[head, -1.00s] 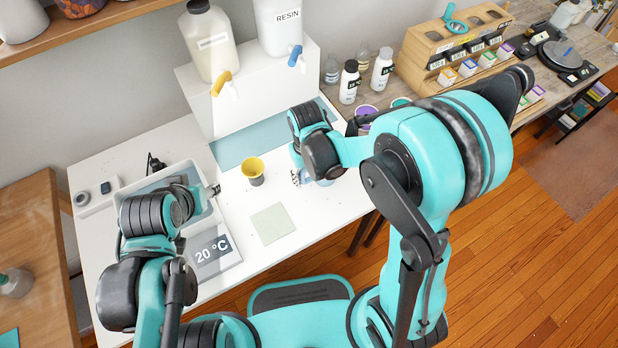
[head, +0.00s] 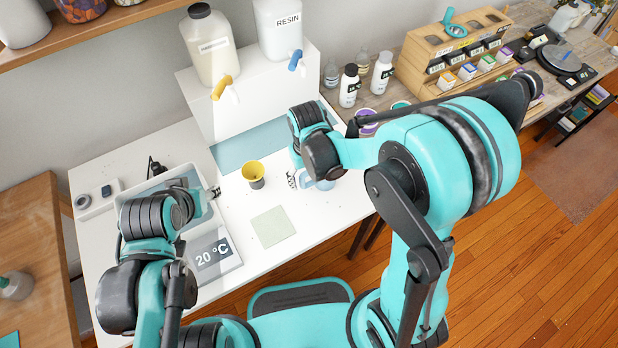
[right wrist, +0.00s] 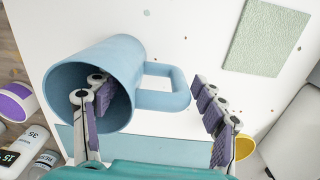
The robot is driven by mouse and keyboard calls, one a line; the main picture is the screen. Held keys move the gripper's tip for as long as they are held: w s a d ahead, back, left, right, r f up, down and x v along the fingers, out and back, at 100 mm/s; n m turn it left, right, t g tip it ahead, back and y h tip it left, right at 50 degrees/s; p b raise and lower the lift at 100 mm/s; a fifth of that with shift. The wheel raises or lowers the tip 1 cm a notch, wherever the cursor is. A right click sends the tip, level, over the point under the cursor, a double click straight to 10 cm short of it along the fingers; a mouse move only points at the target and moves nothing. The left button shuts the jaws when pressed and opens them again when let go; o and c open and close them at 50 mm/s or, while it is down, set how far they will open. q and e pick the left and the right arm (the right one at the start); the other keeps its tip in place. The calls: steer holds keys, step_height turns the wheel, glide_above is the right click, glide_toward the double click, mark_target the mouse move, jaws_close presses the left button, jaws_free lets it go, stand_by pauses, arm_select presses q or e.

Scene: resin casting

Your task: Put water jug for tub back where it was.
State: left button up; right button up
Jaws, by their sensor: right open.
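The water jug is a light blue jug with a loop handle. In the head view the jug (head: 325,184) stands on the white table, partly hidden behind my right gripper (head: 294,180). In the right wrist view the jug (right wrist: 120,57) shows its open mouth and its handle. My right gripper (right wrist: 148,84) is open there. One finger overlaps the jug's mouth and the other lies beyond the handle, so the wall and handle are between them. I cannot tell whether either finger touches. My left gripper (head: 214,192) is over the water tub (head: 160,182); its jaws are too small to read.
A yellow-rimmed cup (head: 253,173) and a pale green mat (head: 272,226) are left of the jug. Resin containers (head: 278,30) stand on a white block (head: 255,90) behind. Bottles (head: 350,86) are at the right.

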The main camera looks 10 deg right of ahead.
step_height(320, 180, up, 11)
steer(key=p, duration=0.3)
steer(key=shift+f, duration=0.2)
steer(key=s+d+r+m+t, duration=0.3)
steer(key=s+d+r+t, duration=0.4)
steer(key=d, duration=0.3)
steer(key=shift+s+r, duration=0.6)
steer(key=shift+s, duration=0.1)
steer(key=shift+f+b, duration=1.1)
steer(key=shift+f, duration=0.15)
